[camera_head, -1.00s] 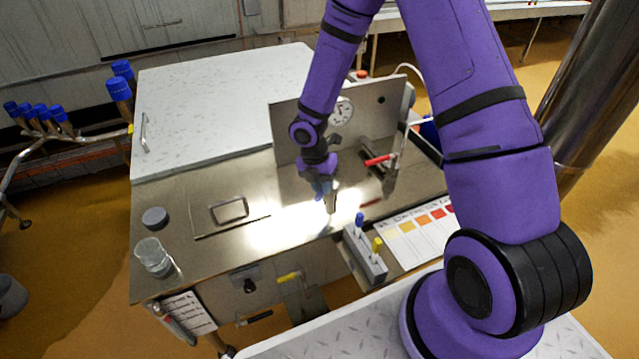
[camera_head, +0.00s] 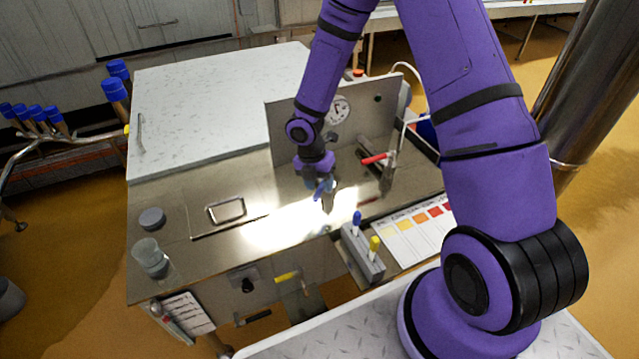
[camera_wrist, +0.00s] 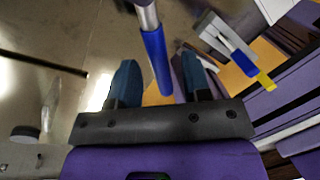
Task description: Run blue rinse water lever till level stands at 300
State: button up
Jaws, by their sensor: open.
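The blue lever handle (camera_wrist: 156,62) lies on a metal rod between the two fingers of my gripper (camera_wrist: 162,80) in the wrist view. The fingers are open on either side of it, with visible gaps. In the head view my gripper (camera_head: 328,192) is low over the shiny steel bench top, and a blue part (camera_head: 322,187) shows there, partly hidden by the gripper. A round white dial (camera_head: 339,109) is on the upright panel behind; its reading is too small to make out. No level mark of 300 can be read.
A red-handled lever (camera_head: 376,158) stands right of my gripper. A grey block (camera_head: 366,262) holds a blue and a yellow handle in front, beside a colour chart (camera_head: 412,236). A clear beaker (camera_head: 149,256) and a grey disc (camera_head: 152,218) stand at the left. The bench's left part is mostly free.

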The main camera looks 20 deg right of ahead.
notch_tip(320, 180, up, 10)
jog(key=w+a, duration=0.1)
jog(key=shift+w+a+r, duration=0.2)
jog(key=shift+w+a, duration=0.05)
dwell(0.9)
